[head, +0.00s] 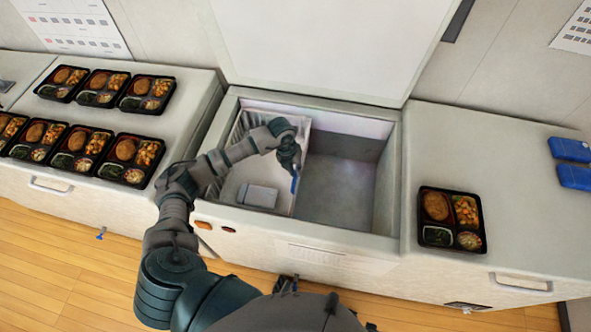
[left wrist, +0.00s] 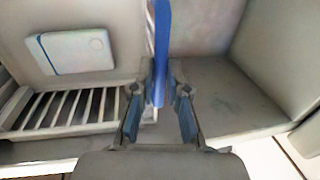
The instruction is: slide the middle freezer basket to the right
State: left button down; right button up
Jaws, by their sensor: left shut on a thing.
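The open chest freezer (head: 391,178) holds a white slatted basket (head: 228,188) in its left part. A pale flat box (head: 258,196) lies in the basket, and this box also shows in the left wrist view (left wrist: 72,51). My left gripper (head: 294,178) reaches down at the basket's right side. In the left wrist view my left gripper (left wrist: 159,98) is shut on the basket's right edge, at an upright blue strip (left wrist: 162,45). My arm hides part of the basket. My right gripper does not show.
The freezer's right half is an empty grey well (head: 338,190). The white lid (head: 325,45) stands open behind. Bento trays (head: 131,160) stand on the left counter. One bento tray (head: 451,219) and blue packs (head: 570,150) lie on the right counter.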

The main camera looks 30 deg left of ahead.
pick_arm(q)
jog(key=shift+d, duration=0.5)
jog(key=w+d+b, duration=0.1)
jog(key=w+d, duration=0.2)
jog(key=d, duration=1)
jog(key=w+d+b, duration=0.2)
jog(key=w+d, duration=0.1)
jog(key=d, duration=0.9)
jog(key=shift+w+d, duration=0.35)
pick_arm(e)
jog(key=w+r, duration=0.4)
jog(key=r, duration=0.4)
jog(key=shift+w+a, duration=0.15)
pick_arm(q)
jog(key=shift+f, duration=0.1)
